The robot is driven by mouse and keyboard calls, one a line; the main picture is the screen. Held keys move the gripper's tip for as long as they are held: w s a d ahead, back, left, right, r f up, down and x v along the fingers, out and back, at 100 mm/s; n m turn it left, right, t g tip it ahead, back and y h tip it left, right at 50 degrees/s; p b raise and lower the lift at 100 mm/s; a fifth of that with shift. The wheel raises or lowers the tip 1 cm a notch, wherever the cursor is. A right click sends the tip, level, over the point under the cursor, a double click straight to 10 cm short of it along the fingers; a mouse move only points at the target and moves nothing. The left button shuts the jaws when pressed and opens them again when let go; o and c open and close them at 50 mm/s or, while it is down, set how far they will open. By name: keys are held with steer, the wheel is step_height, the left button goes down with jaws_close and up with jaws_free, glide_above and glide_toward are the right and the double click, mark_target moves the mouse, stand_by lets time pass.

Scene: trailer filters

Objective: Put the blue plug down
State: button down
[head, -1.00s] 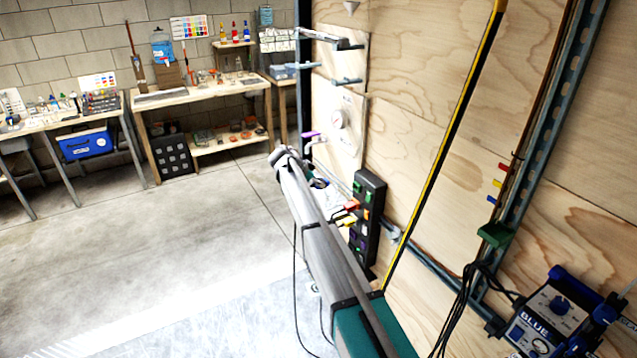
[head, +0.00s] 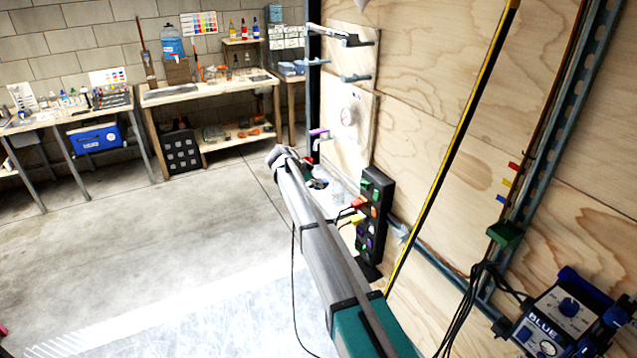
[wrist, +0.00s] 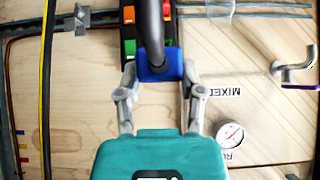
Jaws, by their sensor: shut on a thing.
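The blue plug (wrist: 160,70) with its thick black cable (wrist: 152,25) is held between the two fingers of my gripper (wrist: 160,78) in the wrist view. My gripper is shut on its sides. Behind the plug is the black power strip (wrist: 129,30) with orange and green patches; the plug covers part of it, and I cannot tell whether they touch. My arm hides most of the gripper there, and the blue plug is not clear.
A box marked BLUE (head: 562,312) with cables is at the lower right. A yellow-black strip (head: 450,150) runs up the wall. A gauge (wrist: 230,134) and metal hook (wrist: 296,66) are on the wall panel. Workbenches (head: 205,90) stand at the back; the floor (head: 150,240) is open.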

steer(key=shift+f, duration=0.15)
steer(key=s+d+f+b, duration=0.3)
steer(key=d+f+b, duration=0.2)
steer(key=f+b, duration=0.7)
steer(key=s+d+f+b, duration=0.4)
steer(key=d+f+b, duration=0.1)
steer(key=f+b, duration=0.7)
steer(key=s+d+f+b, duration=0.3)
steer(key=d+f+b, duration=0.2)
steer(key=f+b, duration=0.8)
steer(key=shift+s+d+b, duration=0.3)
steer(key=shift+s+b, duration=0.05)
steer(key=shift+s, duration=0.05)
steer(key=shift+r, duration=0.1)
steer(key=w+f+b, duration=0.2)
steer(key=w, duration=0.2)
steer(key=w+f+b, duration=0.3)
steer(key=w, duration=0.1)
steer(key=w+a+f+b, duration=0.1)
steer(key=w+f+b, duration=0.2)
steer(key=w, duration=0.1)
steer(key=shift+w+f, duration=0.15)
steer(key=shift+w+f+b, duration=0.4)
steer(key=shift+w+b, duration=0.05)
steer(key=shift+b, duration=0.05)
steer(key=shift+w+f+b, duration=0.35)
steer(key=shift+f+b, duration=0.1)
steer(key=shift+b, duration=0.05)
steer(key=shift+f+b, duration=1.5)
steer(key=shift+f, duration=0.05)
